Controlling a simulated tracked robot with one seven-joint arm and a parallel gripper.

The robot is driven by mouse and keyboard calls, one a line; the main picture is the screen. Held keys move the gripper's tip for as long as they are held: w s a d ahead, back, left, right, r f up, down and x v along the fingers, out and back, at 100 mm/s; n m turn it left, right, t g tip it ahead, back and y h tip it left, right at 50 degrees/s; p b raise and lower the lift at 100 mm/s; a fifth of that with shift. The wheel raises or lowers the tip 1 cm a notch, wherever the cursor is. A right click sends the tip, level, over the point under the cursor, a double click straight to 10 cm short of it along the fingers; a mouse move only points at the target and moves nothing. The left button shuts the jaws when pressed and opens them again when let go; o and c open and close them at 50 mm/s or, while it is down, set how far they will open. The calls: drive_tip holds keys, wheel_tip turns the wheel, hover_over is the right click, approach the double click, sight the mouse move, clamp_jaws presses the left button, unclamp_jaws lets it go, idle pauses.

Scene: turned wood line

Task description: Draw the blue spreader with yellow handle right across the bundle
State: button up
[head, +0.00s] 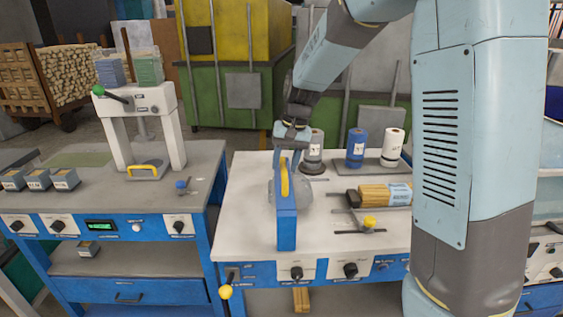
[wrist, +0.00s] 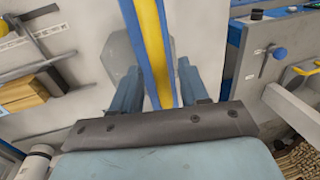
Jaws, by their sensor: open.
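The blue spreader (head: 287,228) stands upright near the front left of the white bench, its yellow handle (head: 285,180) along its upper edge. In the wrist view the spreader's yellow handle (wrist: 152,45) runs between my two fingers, with blue on both sides. My gripper (head: 291,150) is open and points down at the spreader's top; in the wrist view its fingers (wrist: 158,85) lie either side of the handle, with gaps showing. The bundle of wooden sticks (head: 373,194) lies to the right, partly wrapped; it also shows at the left of the wrist view (wrist: 22,92).
A yellow-knobbed lever (head: 368,222) stands in front of the bundle. Blue (head: 356,147) and white (head: 393,146) rolls stand behind it. My arm hides the bench's right side. A left bench carries a white press frame (head: 172,125). A gap separates the benches.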

clamp_jaws()
idle(0.4)
